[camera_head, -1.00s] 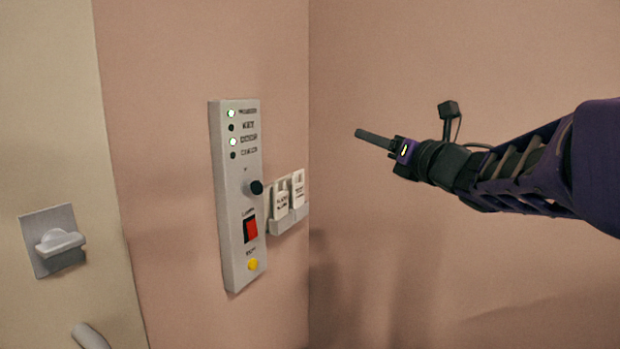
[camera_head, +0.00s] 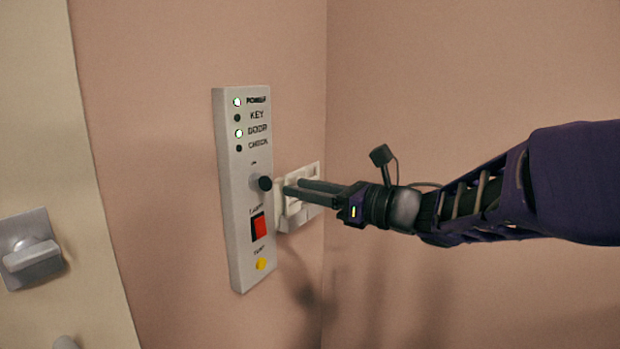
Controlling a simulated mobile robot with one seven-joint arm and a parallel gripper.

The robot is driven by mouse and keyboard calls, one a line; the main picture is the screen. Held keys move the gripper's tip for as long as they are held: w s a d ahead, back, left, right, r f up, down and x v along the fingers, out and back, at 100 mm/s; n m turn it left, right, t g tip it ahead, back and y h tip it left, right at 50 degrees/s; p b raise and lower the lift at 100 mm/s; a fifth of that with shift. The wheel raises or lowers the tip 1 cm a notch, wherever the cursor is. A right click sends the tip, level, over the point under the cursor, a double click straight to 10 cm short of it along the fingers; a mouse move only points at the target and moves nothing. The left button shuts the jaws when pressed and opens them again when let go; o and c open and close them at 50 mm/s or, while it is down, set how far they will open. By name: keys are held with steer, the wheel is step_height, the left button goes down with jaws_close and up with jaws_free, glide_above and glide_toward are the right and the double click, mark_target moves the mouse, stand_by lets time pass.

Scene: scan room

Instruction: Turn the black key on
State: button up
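The black key (camera_head: 265,183) is a small dark knob on the front of a white wall panel (camera_head: 238,225), about halfway up. My gripper (camera_head: 293,186) is just right of the key, its two dark fingers pointing left toward it. The fingers show apart with a narrow gap, nothing between them, and their tips do not appear to touch the key. On the panel, the lights beside POWER and DOOR are lit; those beside KEY and CHECK are dark.
Below the key are a red switch (camera_head: 259,227) and a yellow button (camera_head: 262,264). White holders (camera_head: 295,218) hang on the wall behind my fingers, by the room corner. A grey latch (camera_head: 32,255) is at far left. The wall below the panel is clear.

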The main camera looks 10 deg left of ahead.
mark_target(271, 181)
steer(key=x, duration=0.7)
steer(key=shift+w+a+p, duration=0.2)
steer(key=shift+a+p, duration=0.1)
jaws_close()
